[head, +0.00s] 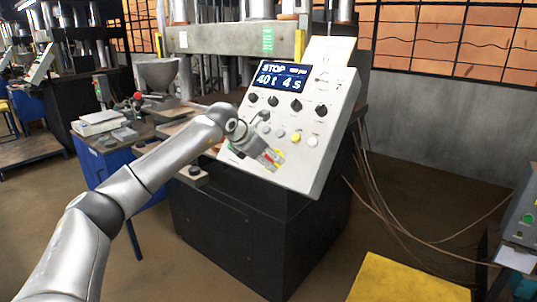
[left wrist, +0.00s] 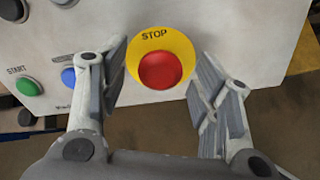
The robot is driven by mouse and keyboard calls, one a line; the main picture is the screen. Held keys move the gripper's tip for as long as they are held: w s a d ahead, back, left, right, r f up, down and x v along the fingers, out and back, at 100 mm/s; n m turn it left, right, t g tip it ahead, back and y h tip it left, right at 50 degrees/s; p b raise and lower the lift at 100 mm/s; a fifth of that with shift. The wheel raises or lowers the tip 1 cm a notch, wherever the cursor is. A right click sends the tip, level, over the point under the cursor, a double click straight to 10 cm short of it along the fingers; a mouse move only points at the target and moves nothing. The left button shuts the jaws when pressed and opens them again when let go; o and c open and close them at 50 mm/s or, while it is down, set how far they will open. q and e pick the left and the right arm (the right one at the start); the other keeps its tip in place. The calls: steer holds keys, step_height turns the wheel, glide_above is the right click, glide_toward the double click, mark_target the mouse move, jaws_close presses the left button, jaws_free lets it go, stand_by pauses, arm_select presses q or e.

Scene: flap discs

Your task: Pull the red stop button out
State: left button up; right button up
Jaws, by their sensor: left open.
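The red stop button (left wrist: 160,70) sits on a round yellow plate marked STOP (left wrist: 153,37) on the light control panel (head: 317,110). My left gripper (left wrist: 158,82) is open, with one finger on each side of the button in the left wrist view. Gaps show between the fingers and the red cap, so I see no grip on it. The panel display (head: 278,76) reads STOP, 40 t, 4 s. My right gripper is not in view.
A green START button (left wrist: 27,87) and a blue button (left wrist: 68,77) lie left of the stop button. Black knobs (head: 296,105) and a yellow button (head: 295,137) are on the panel. A blue bench (head: 110,165) stands left. Cables (head: 385,200) hang right of the machine.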

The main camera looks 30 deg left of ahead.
arm_select(q)
steer(key=shift+w+f, duration=0.4)
steer(key=shift+r, duration=0.1)
jaws_close()
